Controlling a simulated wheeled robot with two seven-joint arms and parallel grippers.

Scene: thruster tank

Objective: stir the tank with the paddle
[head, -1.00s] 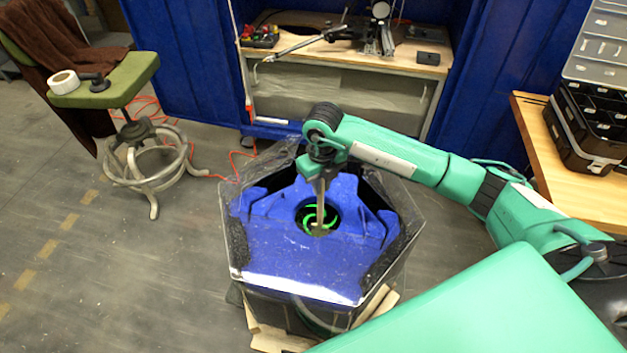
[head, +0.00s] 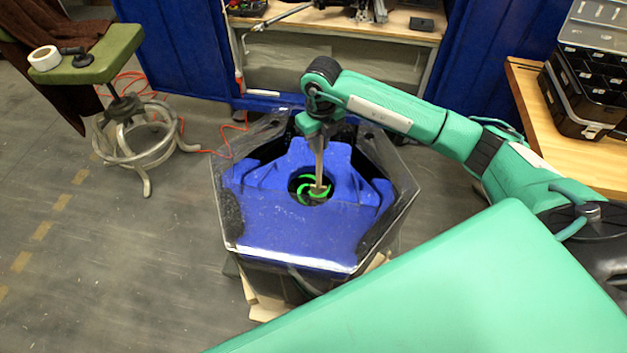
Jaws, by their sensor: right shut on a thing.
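The tank (head: 290,237) is a clear-walled, many-sided container with a blue insert, standing on wooden blocks in the middle of the head view. A round dark opening with a green ring (head: 304,197) sits in the middle of the blue insert. My right gripper (head: 318,128) is above the tank, pointing down, shut on the paddle (head: 319,165). The paddle is a thin pale shaft, nearly upright, with its lower end at the round opening. Whether it touches the green ring, I cannot tell. My left gripper is not in view.
A green stool (head: 92,55) with a tape roll (head: 44,58) stands at the left. A workbench (head: 400,25) is behind the tank, between blue panels. A wooden table (head: 545,130) with a black organizer case (head: 590,90) is at the right.

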